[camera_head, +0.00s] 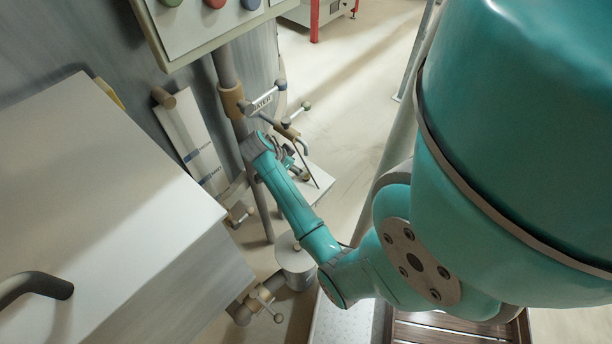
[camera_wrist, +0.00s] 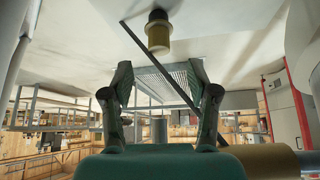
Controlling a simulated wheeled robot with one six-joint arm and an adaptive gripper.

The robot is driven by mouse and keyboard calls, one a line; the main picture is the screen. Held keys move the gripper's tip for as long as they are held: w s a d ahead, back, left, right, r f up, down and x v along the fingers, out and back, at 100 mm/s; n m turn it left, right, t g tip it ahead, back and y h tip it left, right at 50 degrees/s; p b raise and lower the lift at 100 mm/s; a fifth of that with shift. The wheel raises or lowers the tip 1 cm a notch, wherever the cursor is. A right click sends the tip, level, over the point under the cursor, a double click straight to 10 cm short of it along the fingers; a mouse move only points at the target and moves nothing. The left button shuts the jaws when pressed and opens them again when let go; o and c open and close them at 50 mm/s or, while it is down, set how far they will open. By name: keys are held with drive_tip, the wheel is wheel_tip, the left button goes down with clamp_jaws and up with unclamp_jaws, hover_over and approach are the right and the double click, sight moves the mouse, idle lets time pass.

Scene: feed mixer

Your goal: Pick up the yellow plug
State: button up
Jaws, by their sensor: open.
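A yellow plug (camera_wrist: 158,38) with a dark end shows at the top middle of the wrist view, against a pale surface (camera_wrist: 205,25). My gripper (camera_wrist: 161,88) is open, with its two dark fingers apart at left and right. The plug appears above and between the fingertips in the picture, apart from both. A thin dark bar (camera_wrist: 160,68) crosses the view diagonally in front of or near the fingers. In the head view my gripper (camera_head: 288,153) is small, beside the brown pipe and above a white plate (camera_head: 314,187). I cannot make out the plug clearly there.
A brown vertical pipe (camera_head: 226,72) with several valve handles (camera_head: 262,101) stands close to my gripper. A white box (camera_head: 90,190) fills the left, below a panel with coloured buttons (camera_head: 214,28). Open floor (camera_head: 350,90) lies to the right of the pipe.

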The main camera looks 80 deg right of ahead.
drive_tip(key=shift+x, duration=3.75)
drive_tip(key=shift+a+f, duration=0.1)
drive_tip(key=shift+a, duration=0.05)
clamp_jaws()
